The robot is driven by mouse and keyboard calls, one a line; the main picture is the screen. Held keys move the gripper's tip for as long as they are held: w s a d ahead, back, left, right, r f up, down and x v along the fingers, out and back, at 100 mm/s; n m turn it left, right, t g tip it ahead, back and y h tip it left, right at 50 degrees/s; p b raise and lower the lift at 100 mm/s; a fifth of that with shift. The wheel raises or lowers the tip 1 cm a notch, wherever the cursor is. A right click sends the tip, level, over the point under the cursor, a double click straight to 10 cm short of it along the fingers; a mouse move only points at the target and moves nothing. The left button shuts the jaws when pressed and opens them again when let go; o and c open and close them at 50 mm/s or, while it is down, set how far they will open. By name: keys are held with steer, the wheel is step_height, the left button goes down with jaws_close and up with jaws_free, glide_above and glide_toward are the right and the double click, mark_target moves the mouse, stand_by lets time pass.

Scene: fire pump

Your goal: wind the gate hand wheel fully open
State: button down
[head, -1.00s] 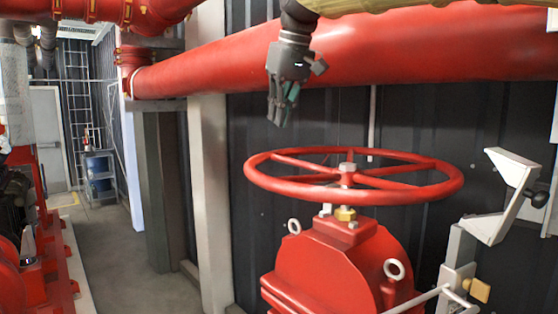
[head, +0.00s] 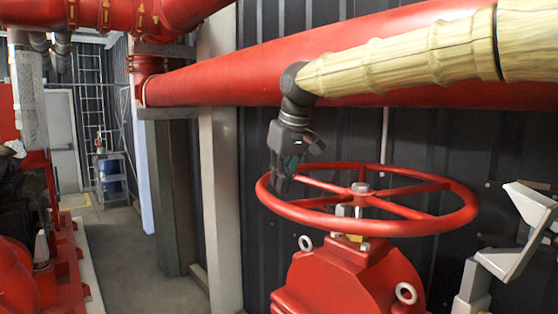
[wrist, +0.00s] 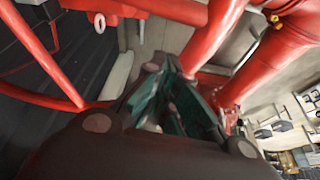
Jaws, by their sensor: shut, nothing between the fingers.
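The gate hand wheel (head: 385,229) is a red spoked ring lying level on top of the red gate valve (head: 345,280). Its hub nut (head: 360,187) sits at the middle. My gripper (head: 279,188) hangs fingers down at the left part of the wheel. It is shut with nothing in it. Its fingertips are at about rim height, overlapping the left rim in the head view; I cannot tell whether they touch it. In the wrist view, the dark fingers with teal pads (wrist: 170,105) are beside red wheel bars (wrist: 45,55).
A thick red pipe (head: 230,75) runs behind and above the wheel, with my sleeved arm passing in front of it. A grey bracket (head: 515,240) stands to the right. A pale post (head: 220,190) and dark ribbed wall are behind. The aisle floor (head: 140,265) at left is clear.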

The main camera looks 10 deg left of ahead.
steer(key=shift+s+d+f+p, duration=0.3)
steer(key=shift+s+d, duration=0.1)
steer(key=shift+d, duration=0.1)
steer(key=shift+s+d+f+p, duration=0.15)
steer(key=shift+s+d+f, duration=0.15)
steer(key=shift+d, duration=0.2)
